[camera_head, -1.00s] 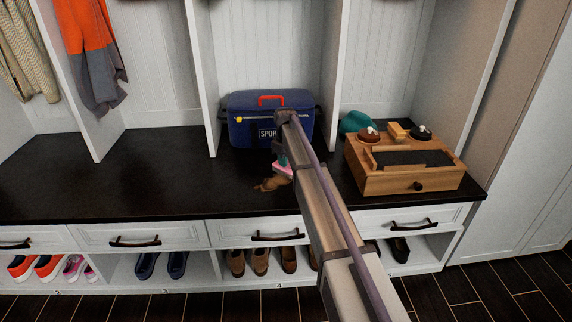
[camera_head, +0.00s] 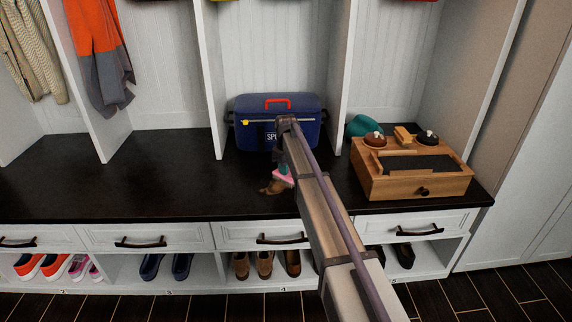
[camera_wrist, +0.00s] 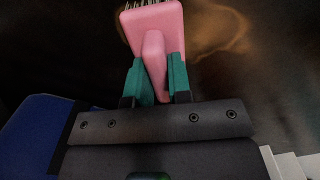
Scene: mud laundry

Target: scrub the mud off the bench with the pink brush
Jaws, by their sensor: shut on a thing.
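My gripper (camera_wrist: 157,80), with teal fingers, is shut on the handle of the pink brush (camera_wrist: 153,22) in the wrist view. The brush's bristles show at the top edge of that view. In the head view the pink brush (camera_head: 284,178) is low over the black bench top (camera_head: 120,170), partly hidden by my arm. A brown mud patch (camera_head: 270,188) lies at the brush's front left. It also shows as a brown smear (camera_wrist: 225,30) beside and behind the brush in the wrist view. I cannot tell whether the bristles touch the bench.
A blue sport bag (camera_head: 250,130) stands behind my arm against the back panel. A wooden shoe-care box (camera_head: 400,184) and a teal item (camera_head: 360,125) are at right. White dividers (camera_head: 215,90) rise from the bench. Its left stretch is clear.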

